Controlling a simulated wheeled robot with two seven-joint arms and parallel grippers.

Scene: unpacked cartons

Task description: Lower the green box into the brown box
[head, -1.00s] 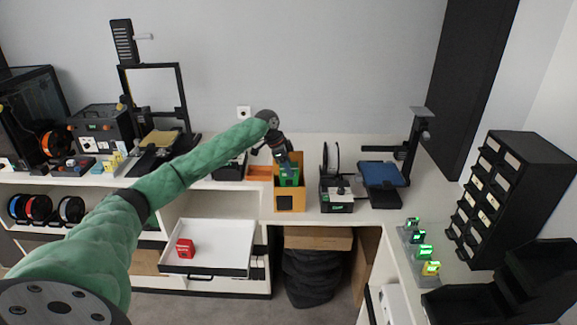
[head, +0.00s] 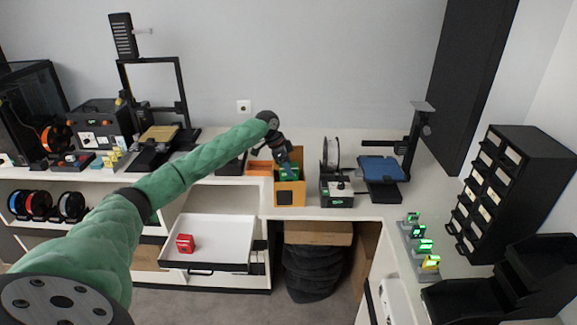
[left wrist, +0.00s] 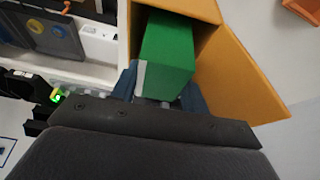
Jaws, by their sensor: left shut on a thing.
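The brown box (head: 290,194) stands open on the white counter in the head view. The green box (head: 289,173) is in its opening, its upper part showing and its lower part hidden by the brown box's front wall. My left gripper (head: 287,168) is above the opening, shut on the green box. In the left wrist view the green box (left wrist: 167,52) sits between the fingers of my left gripper (left wrist: 160,90), beside the brown walls and a flap of the brown box (left wrist: 238,70). My right gripper is not in view.
A black device (head: 337,193) with a spool stands just right of the brown box. An orange tray (head: 259,168) lies to its left. An open white drawer (head: 215,235) below holds a red box (head: 185,243). A blue-bed printer (head: 380,170) stands further right.

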